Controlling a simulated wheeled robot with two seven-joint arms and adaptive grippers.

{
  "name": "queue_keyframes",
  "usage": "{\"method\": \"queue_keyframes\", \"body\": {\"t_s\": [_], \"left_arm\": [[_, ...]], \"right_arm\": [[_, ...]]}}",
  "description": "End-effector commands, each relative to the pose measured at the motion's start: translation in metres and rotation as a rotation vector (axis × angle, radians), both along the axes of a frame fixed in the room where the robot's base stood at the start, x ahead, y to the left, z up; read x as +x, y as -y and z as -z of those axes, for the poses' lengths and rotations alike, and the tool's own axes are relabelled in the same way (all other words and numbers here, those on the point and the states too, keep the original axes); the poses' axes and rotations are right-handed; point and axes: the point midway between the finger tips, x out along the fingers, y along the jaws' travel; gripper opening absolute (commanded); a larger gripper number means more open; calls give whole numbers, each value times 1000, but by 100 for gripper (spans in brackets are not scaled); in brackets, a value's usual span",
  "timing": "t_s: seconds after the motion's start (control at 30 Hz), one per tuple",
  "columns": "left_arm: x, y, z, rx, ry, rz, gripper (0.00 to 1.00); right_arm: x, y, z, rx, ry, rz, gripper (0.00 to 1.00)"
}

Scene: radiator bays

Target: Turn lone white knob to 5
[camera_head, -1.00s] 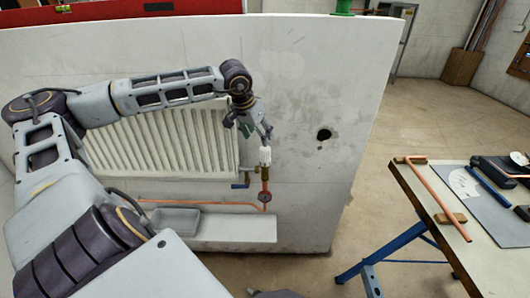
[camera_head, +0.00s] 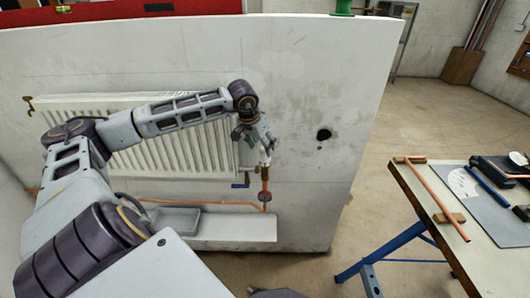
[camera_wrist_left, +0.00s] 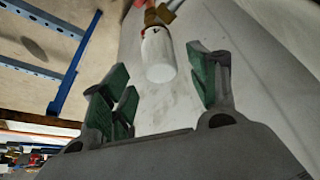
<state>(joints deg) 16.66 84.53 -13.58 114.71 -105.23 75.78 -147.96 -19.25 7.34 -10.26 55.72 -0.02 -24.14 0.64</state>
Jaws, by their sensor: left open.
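The white knob (camera_head: 264,158) sits on the brass valve and copper pipe at the radiator's right end, mostly covered by my gripper in the head view. In the left wrist view the knob (camera_wrist_left: 157,55) is a plain white cylinder with a small dark mark near its brass end. My left gripper (camera_head: 266,148) is open at the knob. In the wrist view its green-padded fingers (camera_wrist_left: 162,66) stand on either side of the knob, with gaps showing. The number the knob is set to cannot be read. My right gripper is not in view.
The white radiator (camera_head: 170,145) hangs on a pale wall panel (camera_head: 330,75) with a dark hole (camera_head: 323,135) right of the valve. A blue-handled valve (camera_head: 241,184) and a round red fitting (camera_head: 264,196) are below. A grey tray (camera_head: 175,219) sits on the ledge. A workbench (camera_head: 425,200) stands right.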

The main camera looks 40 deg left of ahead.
Motion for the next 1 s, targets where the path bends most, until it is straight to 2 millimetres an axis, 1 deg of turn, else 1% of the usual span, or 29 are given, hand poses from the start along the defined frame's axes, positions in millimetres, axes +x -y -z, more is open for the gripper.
{"method": "queue_keyframes", "body": {"t_s": [0.5, 0.73, 1.0], "left_arm": [[15, -1, 37, -2, 0, -1, 60], [19, -1, 45, -1, 0, -1, 60], [19, -2, 46, 1, 0, 0, 60]], "right_arm": [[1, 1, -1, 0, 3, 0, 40], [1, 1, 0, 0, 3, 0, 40], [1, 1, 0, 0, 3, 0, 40]]}}
